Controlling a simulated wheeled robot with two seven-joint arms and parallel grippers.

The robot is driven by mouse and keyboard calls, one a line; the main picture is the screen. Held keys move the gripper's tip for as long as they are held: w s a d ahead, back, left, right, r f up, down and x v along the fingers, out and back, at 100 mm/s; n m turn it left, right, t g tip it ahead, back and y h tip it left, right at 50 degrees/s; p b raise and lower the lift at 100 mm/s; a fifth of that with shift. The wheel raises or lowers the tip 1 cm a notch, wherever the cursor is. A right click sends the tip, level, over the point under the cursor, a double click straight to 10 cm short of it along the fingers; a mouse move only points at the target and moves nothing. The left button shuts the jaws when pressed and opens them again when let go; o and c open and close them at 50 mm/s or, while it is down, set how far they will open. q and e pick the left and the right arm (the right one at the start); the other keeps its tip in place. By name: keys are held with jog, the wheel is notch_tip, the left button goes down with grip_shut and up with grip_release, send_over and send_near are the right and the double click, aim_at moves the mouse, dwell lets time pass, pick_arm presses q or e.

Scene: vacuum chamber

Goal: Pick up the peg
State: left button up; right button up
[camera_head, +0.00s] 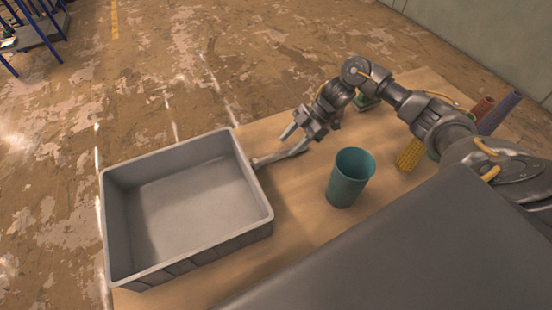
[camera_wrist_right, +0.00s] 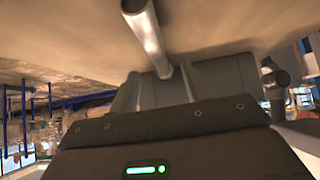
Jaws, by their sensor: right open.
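A grey metal rod, which looks like the peg (camera_head: 269,158), lies on the table beside the right wall of the grey bin. My right gripper (camera_head: 294,140) is open near the rod's right end, low over the table. In the right wrist view the peg (camera_wrist_right: 148,38) runs from the top edge down toward the space between my fingers (camera_wrist_right: 157,88). Whether a finger touches it, I cannot tell. My left gripper is in neither view.
The open, empty grey bin (camera_head: 255,231) stands at the left. A teal cup (camera_head: 347,190) stands right of it. A yellow cylinder (camera_head: 407,157), a reddish cylinder (camera_head: 483,106) and a purple cylinder (camera_head: 503,108) are behind my right arm. A green object (camera_head: 366,103) is near my wrist.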

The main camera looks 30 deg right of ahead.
aim_at(279, 153)
jog(key=shift+b+x, duration=1.3)
jog(key=shift+x, duration=1.05)
jog(key=shift+w+a+f, duration=0.2)
jog(key=shift+a+f, duration=0.05)
jog(key=shift+a, duration=0.1)
jog(key=shift+r, duration=0.1)
jog(key=shift+c, duration=0.2)
grip_shut()
